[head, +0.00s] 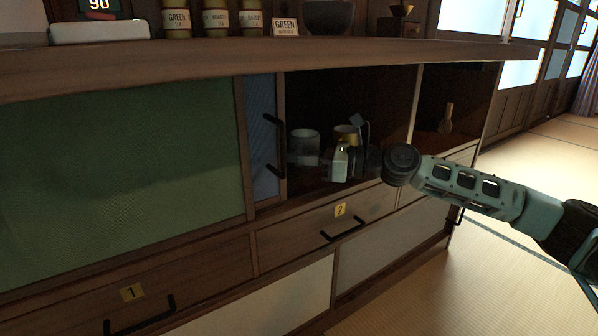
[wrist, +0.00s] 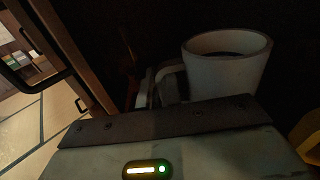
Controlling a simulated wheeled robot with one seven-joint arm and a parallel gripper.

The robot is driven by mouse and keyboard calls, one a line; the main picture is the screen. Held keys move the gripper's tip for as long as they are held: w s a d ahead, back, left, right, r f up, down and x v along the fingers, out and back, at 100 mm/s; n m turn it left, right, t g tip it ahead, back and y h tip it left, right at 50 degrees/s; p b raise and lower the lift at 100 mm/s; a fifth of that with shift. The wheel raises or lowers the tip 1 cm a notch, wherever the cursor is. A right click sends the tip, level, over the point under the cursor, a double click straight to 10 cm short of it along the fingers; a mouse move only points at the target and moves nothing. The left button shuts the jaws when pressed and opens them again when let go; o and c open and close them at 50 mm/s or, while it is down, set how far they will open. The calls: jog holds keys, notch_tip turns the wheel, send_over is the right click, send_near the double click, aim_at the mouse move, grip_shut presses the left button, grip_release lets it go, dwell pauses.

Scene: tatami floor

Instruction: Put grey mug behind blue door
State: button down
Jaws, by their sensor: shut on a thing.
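The grey mug (head: 303,141) is in the open cabinet compartment, just right of the blue door (head: 262,140). In the wrist view the mug (wrist: 228,72) looks upright, its handle toward the left. My gripper (head: 318,160) reaches into the compartment from the right and is shut on the mug; its fingertips are mostly hidden in the wrist view. The blue door shows as a narrow strip beside the green panel, with a black handle on its right edge. The opening to its right is uncovered. Whether the mug touches the compartment floor is unclear.
A yellow mug (head: 346,133) stands right of the grey mug, close to my gripper. A green panel (head: 120,180) covers the left side. A small vase (head: 446,118) stands in the right compartment. Drawers lie below, and the countertop (head: 250,58) overhangs. Tatami floor is free at right.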

jog(key=shift+f, duration=0.6)
jog(key=shift+f, duration=0.1)
jog(key=c, duration=1.6)
grip_release()
jog(key=shift+d, duration=0.35)
jog(key=d+p, duration=0.1)
jog(key=d, duration=0.2)
jog(key=s+d+p, duration=0.1)
jog(key=d+p, duration=0.1)
jog(key=d, duration=0.1)
jog(key=s+d+p, duration=0.1)
jog(key=d+p, duration=0.1)
jog(key=d, duration=0.2)
jog(key=shift+d+r, duration=0.1)
jog(key=shift+r, duration=0.1)
jog(key=shift+s+d+f, duration=0.1)
jog(key=shift+s+d, duration=0.05)
jog(key=shift+d, duration=0.3)
jog(key=shift+s+a, duration=0.1)
